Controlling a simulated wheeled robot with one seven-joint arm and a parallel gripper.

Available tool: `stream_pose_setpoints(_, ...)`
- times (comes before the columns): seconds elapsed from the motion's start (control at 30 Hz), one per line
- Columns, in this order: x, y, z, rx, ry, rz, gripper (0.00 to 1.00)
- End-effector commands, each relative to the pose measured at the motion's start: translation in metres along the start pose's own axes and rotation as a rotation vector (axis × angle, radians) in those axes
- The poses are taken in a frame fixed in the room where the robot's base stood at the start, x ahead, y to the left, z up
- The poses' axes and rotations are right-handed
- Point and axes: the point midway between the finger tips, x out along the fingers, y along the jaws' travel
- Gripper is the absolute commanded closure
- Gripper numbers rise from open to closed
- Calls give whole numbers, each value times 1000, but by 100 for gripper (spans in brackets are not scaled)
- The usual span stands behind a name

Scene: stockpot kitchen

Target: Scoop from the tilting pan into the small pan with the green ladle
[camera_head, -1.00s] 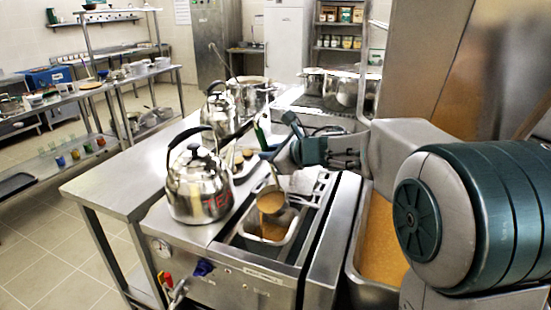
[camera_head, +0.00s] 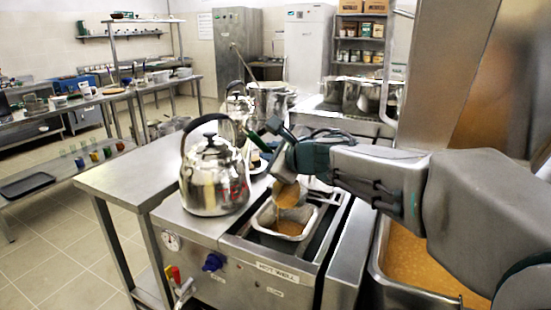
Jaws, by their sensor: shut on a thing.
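The small pan (camera_head: 262,214) sits in the hot well counter and holds some orange-brown food. The tilting pan (camera_head: 376,262) is at the right, with a broad layer of orange food in it, partly hidden by my arm. My gripper (camera_head: 287,152) is shut on the green ladle, whose green handle end (camera_head: 273,126) sticks up at its left. The ladle's metal bowl (camera_head: 277,188) is tipped over the small pan, with orange-brown food showing in it. Whether food is falling from it is hard to tell.
A large steel kettle (camera_head: 213,180) stands on the counter just left of the small pan. A second kettle (camera_head: 238,108) and a stockpot (camera_head: 270,98) stand behind. More pots (camera_head: 362,95) are at the back right. A tap (camera_head: 184,287) juts from the counter front.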

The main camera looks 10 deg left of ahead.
Motion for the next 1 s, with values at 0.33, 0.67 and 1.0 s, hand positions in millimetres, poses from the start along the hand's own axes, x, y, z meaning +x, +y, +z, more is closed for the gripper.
stream_pose_setpoints(0.33, 0, 23, 1, -91, -3, -40, 100)
stream_pose_setpoints(0.67, -2, 42, 4, -179, -3, -78, 100)
stream_pose_setpoints(1.0, -3, 64, 7, -276, -3, -120, 100)
